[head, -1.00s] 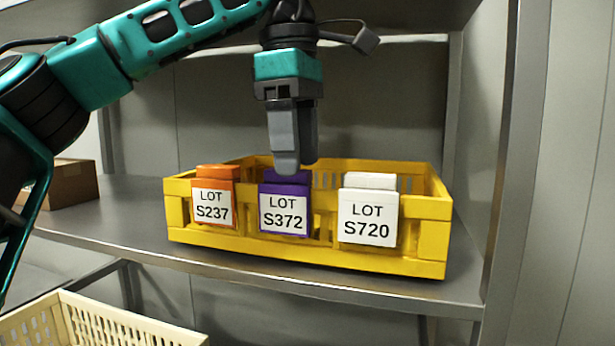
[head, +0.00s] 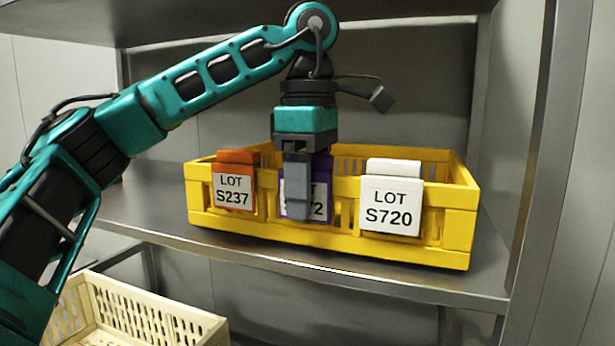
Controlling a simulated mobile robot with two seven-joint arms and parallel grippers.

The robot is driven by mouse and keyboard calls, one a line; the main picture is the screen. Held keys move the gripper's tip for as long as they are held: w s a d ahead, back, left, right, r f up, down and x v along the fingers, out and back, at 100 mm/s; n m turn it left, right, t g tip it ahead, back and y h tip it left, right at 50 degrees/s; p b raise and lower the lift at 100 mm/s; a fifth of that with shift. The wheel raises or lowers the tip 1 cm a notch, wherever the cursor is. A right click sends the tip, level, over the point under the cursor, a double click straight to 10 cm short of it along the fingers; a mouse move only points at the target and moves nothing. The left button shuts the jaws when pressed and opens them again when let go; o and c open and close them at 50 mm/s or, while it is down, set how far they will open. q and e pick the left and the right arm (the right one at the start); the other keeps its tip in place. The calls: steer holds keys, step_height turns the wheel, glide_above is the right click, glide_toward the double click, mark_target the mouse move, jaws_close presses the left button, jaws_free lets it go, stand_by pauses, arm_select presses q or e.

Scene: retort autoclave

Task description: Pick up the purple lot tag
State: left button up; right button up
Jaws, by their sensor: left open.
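The purple lot tag (head: 323,179) hangs over the front wall of the yellow crate (head: 345,247), between the other two tags. Its white label is partly covered; only a little of the text shows. My left gripper (head: 299,205) points straight down at the purple tag, with one finger in front of the label. The other finger is hidden, so I cannot see whether it is behind the tag. The jaws are open. My right gripper is not in view.
An orange tag (head: 234,184) marked S237 hangs to the left and a white tag (head: 391,200) marked S720 to the right. The crate stands on a metal shelf (head: 150,214) with an upright post at right. A cream basket (head: 150,315) sits lower left.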

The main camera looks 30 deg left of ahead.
arm_select(q)
steer(key=shift+f, duration=0.1)
steer(key=c, duration=1)
steer(key=shift+c, duration=0.2)
